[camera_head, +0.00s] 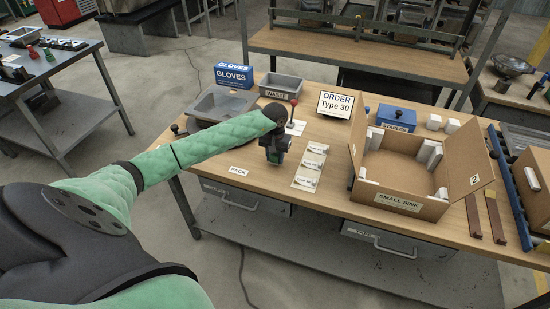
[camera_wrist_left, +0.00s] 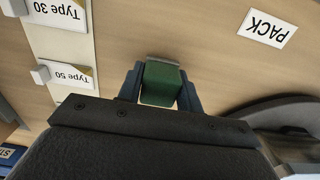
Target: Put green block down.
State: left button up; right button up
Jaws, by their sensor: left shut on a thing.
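My left gripper (camera_head: 275,154) is over the wooden workbench (camera_head: 262,185), between the PACK label (camera_head: 238,171) and a strip of type cards (camera_head: 311,165). In the left wrist view its two dark blue fingers are shut on the green block (camera_wrist_left: 160,82), one on each side. The block's green face shows between the fingers; the gripper body hides the rest. I cannot tell whether the block touches the bench top. My right gripper is not in view.
An open cardboard box (camera_head: 400,203) labelled SMALL SINK stands to the right with white blocks inside. A grey sink (camera_head: 212,104), a waste bin (camera_head: 281,84) and a blue gloves box (camera_head: 234,75) stand behind. Bare wood surrounds the PACK label (camera_wrist_left: 267,28).

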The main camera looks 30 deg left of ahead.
pick_arm(q)
jog(key=shift+f+p, duration=0.3)
jog(key=shift+f, duration=0.6)
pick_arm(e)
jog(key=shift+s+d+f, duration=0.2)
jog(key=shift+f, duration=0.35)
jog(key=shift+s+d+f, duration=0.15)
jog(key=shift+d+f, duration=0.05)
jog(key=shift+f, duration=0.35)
pick_arm(q)
jog(key=shift+f, duration=0.1)
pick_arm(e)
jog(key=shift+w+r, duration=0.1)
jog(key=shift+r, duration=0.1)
pick_arm(q)
jog(key=o, duration=1.2)
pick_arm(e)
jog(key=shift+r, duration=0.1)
